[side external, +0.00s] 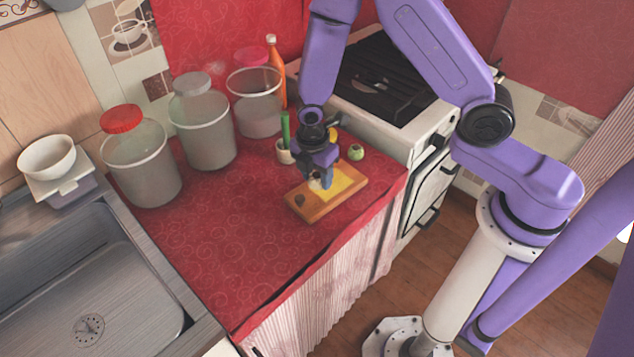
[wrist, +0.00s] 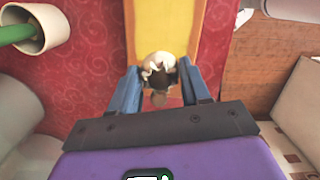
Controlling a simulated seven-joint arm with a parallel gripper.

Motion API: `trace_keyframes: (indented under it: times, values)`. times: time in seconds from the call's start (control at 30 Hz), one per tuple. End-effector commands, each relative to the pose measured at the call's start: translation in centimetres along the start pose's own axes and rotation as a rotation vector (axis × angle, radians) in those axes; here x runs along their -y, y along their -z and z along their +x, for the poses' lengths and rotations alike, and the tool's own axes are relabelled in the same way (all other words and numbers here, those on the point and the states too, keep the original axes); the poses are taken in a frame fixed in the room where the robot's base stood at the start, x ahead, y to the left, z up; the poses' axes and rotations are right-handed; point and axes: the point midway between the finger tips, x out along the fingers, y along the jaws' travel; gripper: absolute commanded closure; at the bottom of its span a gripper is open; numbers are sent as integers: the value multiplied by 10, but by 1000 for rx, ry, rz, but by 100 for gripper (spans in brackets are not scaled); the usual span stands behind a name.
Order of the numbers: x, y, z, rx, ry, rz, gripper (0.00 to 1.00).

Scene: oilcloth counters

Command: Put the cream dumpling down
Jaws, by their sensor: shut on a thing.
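The cream dumpling (wrist: 158,64) is between the fingertips of my gripper (wrist: 160,82) in the wrist view, over the yellow part of a wooden board. In the side external view my gripper (side external: 318,182) points down at the board, and the dumpling (side external: 315,184) shows only as a small pale patch at the fingertips. The gripper is shut on the dumpling. I cannot tell whether the dumpling touches the board. The wooden board (side external: 312,212) lies on the red oilcloth and has a yellow area (side external: 348,180) and a dark round spot at its near left.
A white cup with a green thing (side external: 285,153) and a small green round item (side external: 356,152) stand behind the board. Several lidded canisters (side external: 203,125), an orange bottle (side external: 276,70), a sink (side external: 80,285) and a stove (side external: 385,85) surround it. The red cloth (side external: 235,245) at front left is clear.

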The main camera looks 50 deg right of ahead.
Motion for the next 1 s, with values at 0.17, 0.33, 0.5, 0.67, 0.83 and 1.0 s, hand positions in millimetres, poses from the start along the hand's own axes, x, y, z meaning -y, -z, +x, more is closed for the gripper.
trace_keyframes:
  times: [0.17, 0.33, 0.5, 0.67, 0.83, 1.0]
  values:
    - [0, 2, 21, 2, 3, 0, 61]
    - [0, 3, 30, 0, 1, 0, 61]
    - [0, 4, 30, -1, 0, 0, 61]
    - [0, 4, 32, 0, 0, 0, 61]
    - [0, 4, 32, 0, 0, 0, 28]
    - [0, 4, 32, 0, 0, 0, 28]
